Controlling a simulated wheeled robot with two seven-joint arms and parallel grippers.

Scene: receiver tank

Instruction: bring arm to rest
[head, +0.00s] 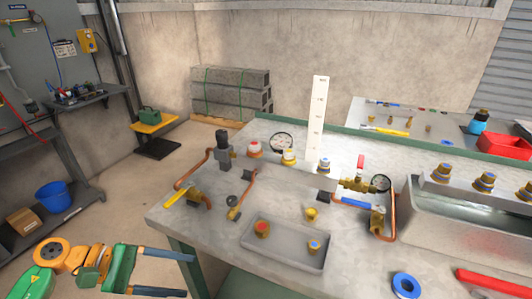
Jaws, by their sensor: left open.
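My left arm comes in at the lower left, with green, orange and yellow links. Its gripper (190,275) is open. The two dark fingers with blue-grey and orange parts point right and stand apart with nothing between them. The gripper is left of the workbench (165,215), in front of the bench's green leg. I cannot tell the exact gap between the fingertips and the leg. My right gripper is not in view.
The bench holds a grey tray (262,261) with fittings, copper pipes (247,195), a white upright scale (317,120), a blue ring (406,285) and a metal tank (450,225). Floor between is clear.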

